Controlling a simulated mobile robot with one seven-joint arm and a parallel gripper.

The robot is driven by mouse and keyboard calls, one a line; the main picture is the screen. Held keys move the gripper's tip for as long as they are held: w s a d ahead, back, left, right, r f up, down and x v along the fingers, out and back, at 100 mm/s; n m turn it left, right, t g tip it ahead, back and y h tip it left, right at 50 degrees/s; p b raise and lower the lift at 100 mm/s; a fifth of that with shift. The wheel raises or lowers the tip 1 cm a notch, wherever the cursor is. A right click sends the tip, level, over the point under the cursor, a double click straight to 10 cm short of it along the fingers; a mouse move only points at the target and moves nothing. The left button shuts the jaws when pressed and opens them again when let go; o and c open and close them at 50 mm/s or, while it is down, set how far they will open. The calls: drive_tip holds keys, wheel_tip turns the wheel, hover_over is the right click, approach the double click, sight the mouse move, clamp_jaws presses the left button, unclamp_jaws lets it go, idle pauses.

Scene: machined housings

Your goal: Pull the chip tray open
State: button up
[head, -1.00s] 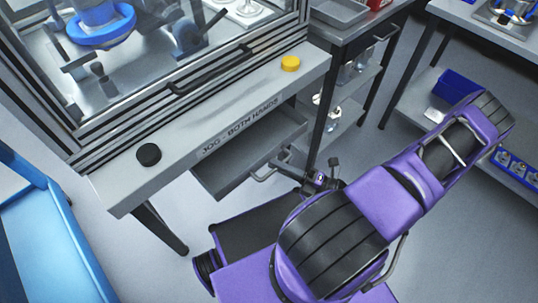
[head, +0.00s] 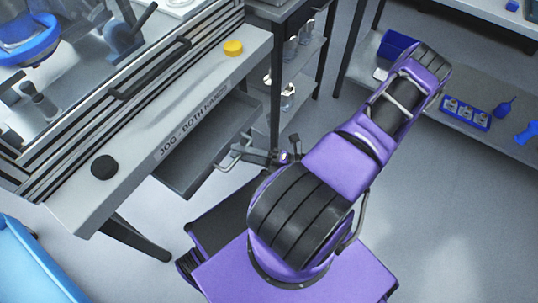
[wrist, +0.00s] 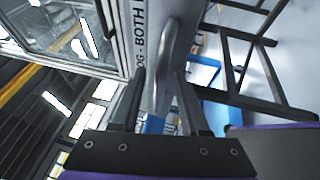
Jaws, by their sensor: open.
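The chip tray (head: 196,170) is a dark grey drawer under the sloped panel of the machine. It stands partly out, and its inside shows in the head view. Its bar handle (head: 231,156) is on the front face. My gripper (head: 246,153) is at the handle, small and partly hidden by its own links. In the wrist view my gripper (wrist: 160,72) is open, with a finger on each side. The curved grey handle (wrist: 172,50) runs between and beyond the fingertips. Whether a finger touches it I cannot tell.
The panel (head: 140,150) above the tray carries a black button (head: 104,167) and a yellow button (head: 233,47). A table leg (head: 135,238) stands left of the tray. A blue bin (head: 35,265) is at lower left. A shelf cart (head: 300,70) stands behind.

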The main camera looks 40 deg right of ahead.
drive_tip(key=b+v, duration=0.1)
drive_tip(key=v, duration=1.6)
drive_tip(key=shift+s, duration=0.2)
